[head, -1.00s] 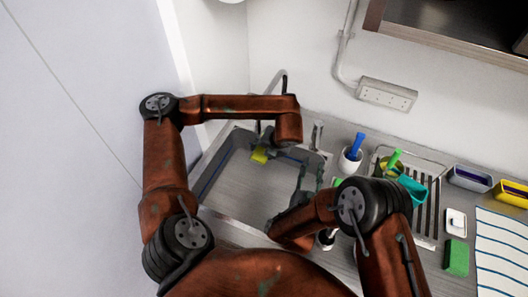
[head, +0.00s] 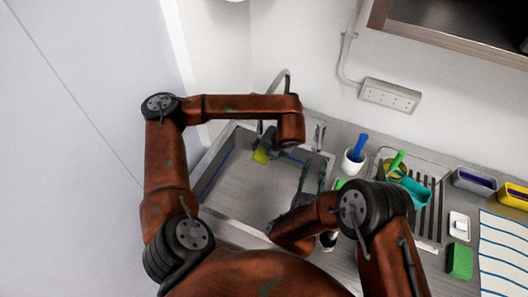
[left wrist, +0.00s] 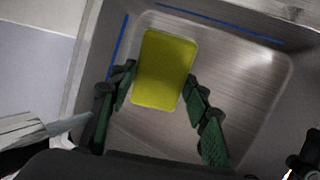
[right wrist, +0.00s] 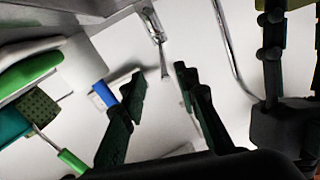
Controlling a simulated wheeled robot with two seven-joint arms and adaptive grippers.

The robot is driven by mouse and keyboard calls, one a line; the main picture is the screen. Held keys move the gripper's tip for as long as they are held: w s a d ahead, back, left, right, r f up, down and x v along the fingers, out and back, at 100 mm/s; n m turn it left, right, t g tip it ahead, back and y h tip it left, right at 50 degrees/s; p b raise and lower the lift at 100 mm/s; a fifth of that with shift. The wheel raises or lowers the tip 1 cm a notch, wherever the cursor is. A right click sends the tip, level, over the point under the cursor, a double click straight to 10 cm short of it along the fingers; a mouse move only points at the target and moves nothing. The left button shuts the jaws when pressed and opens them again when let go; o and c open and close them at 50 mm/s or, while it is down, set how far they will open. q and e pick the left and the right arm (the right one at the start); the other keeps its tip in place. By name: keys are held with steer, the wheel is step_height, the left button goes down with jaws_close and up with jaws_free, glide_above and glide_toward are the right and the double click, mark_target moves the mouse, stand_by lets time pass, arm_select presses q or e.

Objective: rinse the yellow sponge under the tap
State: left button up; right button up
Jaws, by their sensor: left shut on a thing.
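The yellow sponge (head: 261,156) is held above the floor of the steel sink (head: 240,193), near its back. My left gripper (head: 268,148) is shut on it; in the left wrist view the sponge (left wrist: 165,68) sits between the green finger pads. The tap (head: 285,76) arches behind my left forearm, which hides part of it; I cannot tell whether water runs. A lever (head: 319,137) stands right of the spout; it also shows in the right wrist view (right wrist: 152,26). My right gripper (head: 311,180) is open and empty over the sink's right side.
A green sponge (head: 460,261), a white dish (head: 459,226) and a striped towel (head: 503,255) lie further right.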

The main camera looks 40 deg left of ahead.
arm_select(q)
steer(key=shift+d, duration=0.15)
steer(key=shift+s+d, duration=0.2)
steer(key=shift+d, duration=0.65)
steer(key=shift+w, duration=0.1)
steer(key=shift+w+d+b, duration=0.1)
steer(key=shift+w+b, duration=0.2)
steer(key=shift+b, duration=0.15)
steer(key=shift+s, duration=0.4)
steer(key=shift+w, duration=0.1)
steer(key=shift+w+b, duration=0.15)
steer(key=shift+b, duration=0.15)
steer(key=shift+w, duration=0.15)
